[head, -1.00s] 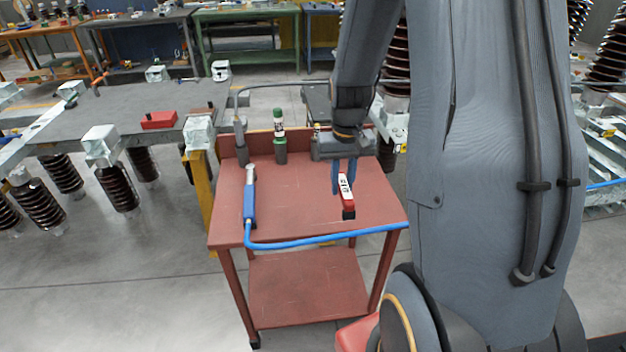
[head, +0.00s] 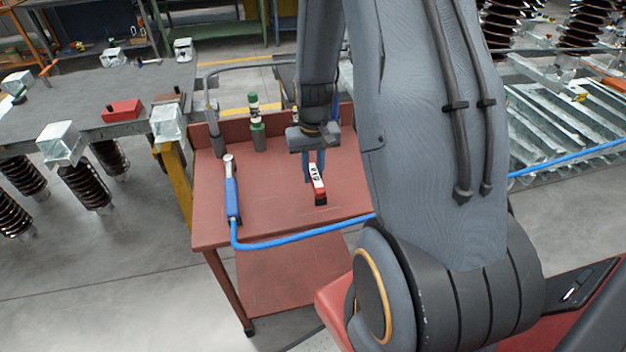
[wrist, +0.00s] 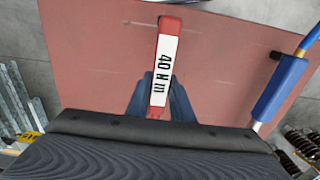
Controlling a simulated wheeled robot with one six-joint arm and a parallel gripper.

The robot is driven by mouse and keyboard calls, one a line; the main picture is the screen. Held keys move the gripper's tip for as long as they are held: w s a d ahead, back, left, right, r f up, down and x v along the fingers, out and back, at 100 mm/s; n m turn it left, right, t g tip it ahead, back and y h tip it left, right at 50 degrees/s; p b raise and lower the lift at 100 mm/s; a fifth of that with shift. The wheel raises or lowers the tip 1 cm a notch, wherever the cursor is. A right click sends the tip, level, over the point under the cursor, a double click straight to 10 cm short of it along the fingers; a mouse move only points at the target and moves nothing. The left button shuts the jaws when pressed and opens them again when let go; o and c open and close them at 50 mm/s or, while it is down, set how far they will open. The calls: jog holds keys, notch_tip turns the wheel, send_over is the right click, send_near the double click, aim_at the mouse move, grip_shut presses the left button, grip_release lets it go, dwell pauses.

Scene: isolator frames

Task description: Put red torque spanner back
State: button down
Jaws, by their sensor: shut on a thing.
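The red torque spanner (head: 319,194) has a white label and a black end. It is held in my gripper (head: 314,172) over the red cart top. In the wrist view the spanner's label (wrist: 162,70) reads 40 N m, and the blue fingers (wrist: 160,100) are closed around it. The far part of the spanner is hidden by the gripper. Whether it touches the cart top cannot be told. A blue spanner (head: 231,196) with a blue hose lies on the cart top to the left, and it also shows in the wrist view (wrist: 280,88).
The red cart (head: 275,218) has a raised back edge with a green bottle (head: 257,125) in a holder. A blue hose (head: 300,234) crosses the cart's front edge. The cart's front middle is bare.

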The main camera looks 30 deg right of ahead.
jog(key=shift+f+p, duration=0.35)
jog(key=shift+f, duration=1.4)
jog(key=shift+f, duration=0.2)
jog(key=c, duration=1.6)
grip_release()
jog(key=shift+o, duration=0.2)
jog(key=shift+r, duration=0.1)
